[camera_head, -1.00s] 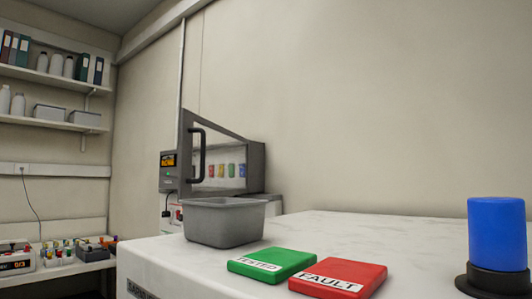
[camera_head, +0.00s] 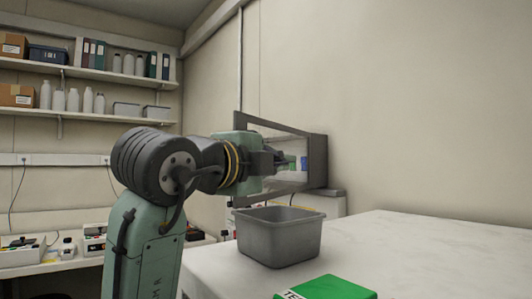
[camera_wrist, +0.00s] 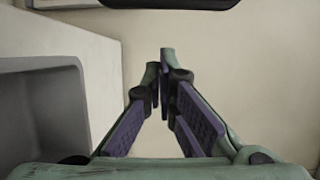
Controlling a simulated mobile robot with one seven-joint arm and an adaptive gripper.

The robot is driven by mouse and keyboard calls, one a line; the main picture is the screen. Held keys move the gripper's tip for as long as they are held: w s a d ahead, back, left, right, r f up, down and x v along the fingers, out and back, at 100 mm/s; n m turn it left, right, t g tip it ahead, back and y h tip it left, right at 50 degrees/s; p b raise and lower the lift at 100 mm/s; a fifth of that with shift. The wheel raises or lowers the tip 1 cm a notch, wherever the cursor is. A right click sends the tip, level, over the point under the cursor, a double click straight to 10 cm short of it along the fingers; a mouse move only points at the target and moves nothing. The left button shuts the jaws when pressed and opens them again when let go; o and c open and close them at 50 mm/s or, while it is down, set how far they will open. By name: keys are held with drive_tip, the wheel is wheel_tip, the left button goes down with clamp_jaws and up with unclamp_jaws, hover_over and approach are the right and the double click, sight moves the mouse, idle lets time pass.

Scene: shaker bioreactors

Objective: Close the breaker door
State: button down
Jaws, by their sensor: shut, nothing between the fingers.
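The breaker door (camera_head: 317,160), a dark frame around a clear pane, stands at an angle against the wall at the back of the table in the head view. Coloured shapes show through the pane. My gripper (camera_head: 284,160) is in front of the door's left part and covers some of it, including the handle area. I cannot tell whether it touches the door. In the wrist view my gripper (camera_wrist: 163,78) has its fingertips together with nothing between them. A dark rounded bar (camera_wrist: 165,3), perhaps the door handle, crosses the top edge there, apart from the fingertips.
A grey bin (camera_head: 278,245) stands on the white table (camera_head: 400,240) below my gripper. A side bench (camera_head: 75,272) with devices and wall shelves (camera_head: 90,70) are at the left. The table's right is clear.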

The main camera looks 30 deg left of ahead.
drive_tip(key=a+p, duration=0.1)
drive_tip(key=w+a+p, duration=0.1)
drive_tip(key=a, duration=0.1)
idle(0.4)
drive_tip(key=shift+a, duration=0.2)
